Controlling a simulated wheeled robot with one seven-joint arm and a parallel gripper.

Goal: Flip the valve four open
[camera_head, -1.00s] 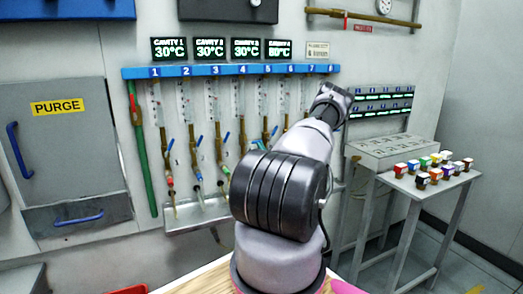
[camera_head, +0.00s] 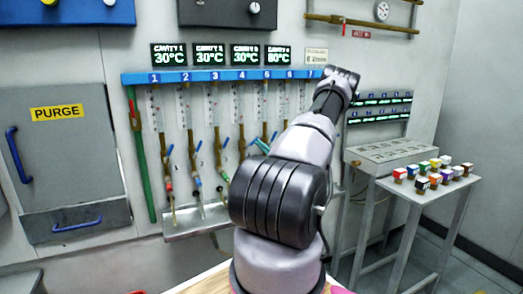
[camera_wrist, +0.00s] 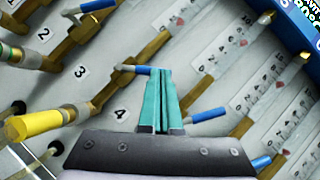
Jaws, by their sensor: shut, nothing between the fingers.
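In the wrist view, valve four is the brass valve beside the label 4 (camera_wrist: 119,113). Its blue lever (camera_wrist: 138,69) sticks out at an angle to the pipe. A yellow fitting (camera_wrist: 38,121) is on the near end of that pipe. My gripper (camera_wrist: 163,72) has teal fingers, shut together and empty. Their tips are at the free end of this lever, which runs up to their left side; I cannot tell whether they touch.
Neighbouring blue levers lie close by: one at the top (camera_wrist: 98,6) and one right of the fingers (camera_wrist: 208,115). Clear graduated tubes rise above the valves under a blue numbered rail (camera_head: 205,76). A drip tray (camera_head: 190,229) sits below. A table with coloured blocks (camera_head: 432,172) stands right.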

